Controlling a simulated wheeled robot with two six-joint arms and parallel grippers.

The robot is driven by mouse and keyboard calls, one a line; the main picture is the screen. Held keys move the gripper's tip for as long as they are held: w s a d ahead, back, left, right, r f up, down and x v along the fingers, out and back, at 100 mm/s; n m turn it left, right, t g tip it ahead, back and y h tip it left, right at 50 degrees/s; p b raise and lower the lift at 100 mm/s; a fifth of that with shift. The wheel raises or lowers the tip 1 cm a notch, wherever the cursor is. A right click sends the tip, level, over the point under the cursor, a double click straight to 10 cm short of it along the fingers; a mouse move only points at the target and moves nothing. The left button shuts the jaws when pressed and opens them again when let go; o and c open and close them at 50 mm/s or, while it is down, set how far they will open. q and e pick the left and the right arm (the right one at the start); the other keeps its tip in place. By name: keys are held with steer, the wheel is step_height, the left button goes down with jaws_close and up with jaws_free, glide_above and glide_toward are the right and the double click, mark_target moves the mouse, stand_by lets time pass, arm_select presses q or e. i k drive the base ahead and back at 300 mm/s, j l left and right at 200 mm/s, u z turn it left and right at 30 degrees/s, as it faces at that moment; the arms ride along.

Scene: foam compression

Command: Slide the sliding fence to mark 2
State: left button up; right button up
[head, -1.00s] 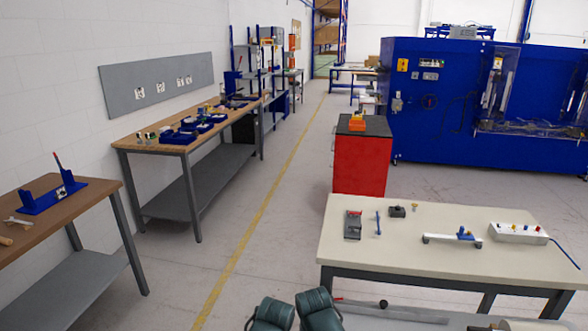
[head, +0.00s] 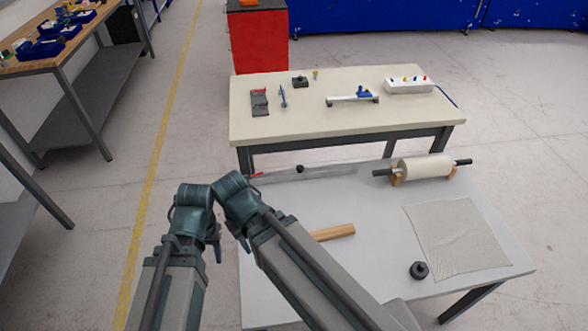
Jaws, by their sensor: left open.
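On the cream table, a white rail (head: 350,100) lies crosswise with a blue block (head: 363,91) standing on it near its right end. On the near grey table, a long grey strip (head: 325,172) lies along the far edge, with a black knob (head: 300,168) at it and a red lever at its left. Which of these is the sliding fence, I cannot tell; no mark 2 is legible. My left gripper (head: 231,249) is open, partly hidden by my arm links, over the near table's left edge. It is apart from both rail and strip. My right gripper is not visible.
The near table bears a wooden bar (head: 333,233), a roller (head: 425,168) on wooden supports, a pale cloth sheet (head: 456,238) and a black knob-like piece (head: 418,270). A white switch box (head: 409,86) stands on the cream table.

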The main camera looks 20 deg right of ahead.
mark_target(300, 174)
steer(key=k+l+u, duration=0.15)
steer(key=u, duration=0.35)
steer(key=k+u, duration=0.45)
